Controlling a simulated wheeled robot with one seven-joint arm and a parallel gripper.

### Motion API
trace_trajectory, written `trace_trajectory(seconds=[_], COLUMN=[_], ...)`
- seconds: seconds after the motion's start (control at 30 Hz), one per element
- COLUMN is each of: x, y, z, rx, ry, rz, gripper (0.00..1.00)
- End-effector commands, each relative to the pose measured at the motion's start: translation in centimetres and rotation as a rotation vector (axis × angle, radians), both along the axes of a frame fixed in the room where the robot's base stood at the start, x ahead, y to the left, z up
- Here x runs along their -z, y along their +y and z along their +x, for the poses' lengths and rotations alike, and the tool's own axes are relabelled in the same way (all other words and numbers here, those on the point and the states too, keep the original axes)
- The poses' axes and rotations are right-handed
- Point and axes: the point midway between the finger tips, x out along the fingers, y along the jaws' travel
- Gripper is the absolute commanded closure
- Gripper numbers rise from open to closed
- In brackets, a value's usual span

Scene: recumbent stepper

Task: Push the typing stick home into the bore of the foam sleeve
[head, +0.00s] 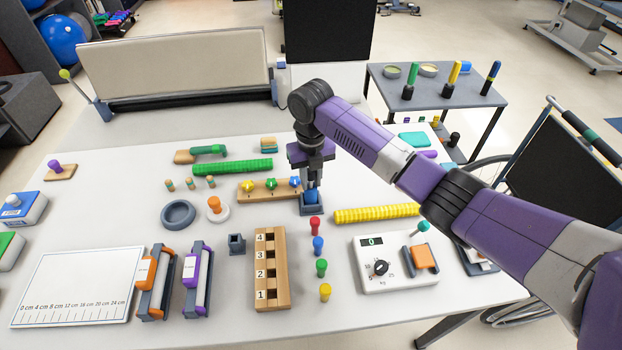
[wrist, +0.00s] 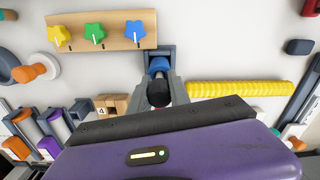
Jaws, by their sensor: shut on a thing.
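My gripper (head: 313,184) is above the table, pointing down, over a small dark grey square holder (head: 312,210). In the wrist view my gripper (wrist: 159,88) has its two grey fingers closed on a dark, round-ended piece, which looks like the typing stick (wrist: 158,94). Directly beyond it is a blue piece, which looks like the foam sleeve (wrist: 160,65), seated in the grey holder (wrist: 159,51). The blue sleeve (head: 312,197) also shows below the fingers in the head view. The stick's lower end and the bore are hidden, so I cannot tell how deep the stick sits.
A wooden board with star knobs (head: 265,188) stands close left of the holder. A yellow ribbed roll (head: 376,213) lies close to its right. Coloured pegs (head: 318,245) and a numbered wooden block (head: 270,270) stand in front. A green ribbed roll (head: 232,167) lies behind left.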

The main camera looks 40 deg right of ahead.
Motion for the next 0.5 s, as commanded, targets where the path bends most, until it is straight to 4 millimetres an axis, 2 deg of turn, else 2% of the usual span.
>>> trace_trajectory(seconds=[0.4, 0.43, 0.5], x=[0.62, 0.63, 0.66], y=[0.14, 0.14, 0.15], z=[-0.27, -0.27, -0.28], rx=[0.001, 0.001, 0.001], ry=[0.009, 0.009, 0.009], rz=[0.002, 0.002, 0.002], gripper=[1.00, 0.71, 0.57])
